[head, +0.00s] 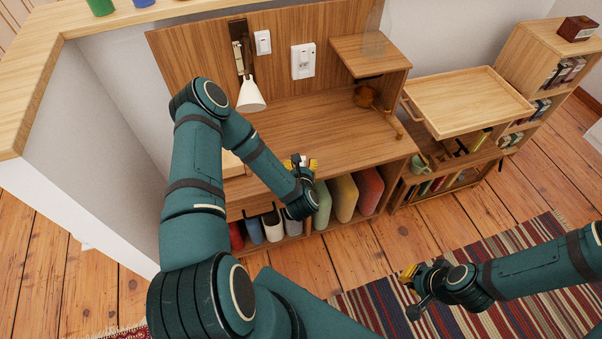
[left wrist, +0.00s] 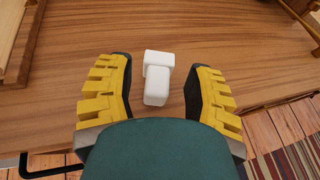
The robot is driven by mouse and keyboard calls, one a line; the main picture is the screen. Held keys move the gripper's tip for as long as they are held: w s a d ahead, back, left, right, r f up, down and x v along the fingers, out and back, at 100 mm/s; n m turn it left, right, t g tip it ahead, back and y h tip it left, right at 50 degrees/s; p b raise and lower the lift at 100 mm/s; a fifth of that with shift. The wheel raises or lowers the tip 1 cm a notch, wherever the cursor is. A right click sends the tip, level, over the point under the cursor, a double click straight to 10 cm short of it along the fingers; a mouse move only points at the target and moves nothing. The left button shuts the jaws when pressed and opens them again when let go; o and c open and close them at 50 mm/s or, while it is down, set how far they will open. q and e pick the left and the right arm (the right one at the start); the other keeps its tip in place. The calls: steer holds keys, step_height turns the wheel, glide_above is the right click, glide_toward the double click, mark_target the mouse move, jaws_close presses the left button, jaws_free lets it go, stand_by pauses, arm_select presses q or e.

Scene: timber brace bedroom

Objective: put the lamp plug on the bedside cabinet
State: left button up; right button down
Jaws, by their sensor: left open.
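A small white two-part block, which looks like the lamp plug (left wrist: 157,78), shows in the left wrist view over the brown wooden top of the bedside cabinet (head: 295,112). It appears to rest on the wood near the front edge. My left gripper (head: 301,163) is open, its yellow-padded fingers (left wrist: 157,92) on either side of the plug with clear gaps, not visibly touching it. In the head view the plug is mostly hidden by the gripper. My right gripper (head: 411,287) is low over the striped rug, far from the plug; its opening is unclear.
A white-shaded lamp (head: 251,96), a switch (head: 263,42) and a socket plate (head: 303,61) are on the back panel. A raised side shelf (head: 371,53) and a brown item (head: 365,95) stand right. A tray (head: 468,100) lies beyond. The cabinet's middle is clear.

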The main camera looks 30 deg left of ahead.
arm_select(q)
steer(key=v, duration=1.1)
steer(key=shift+r, duration=0.1)
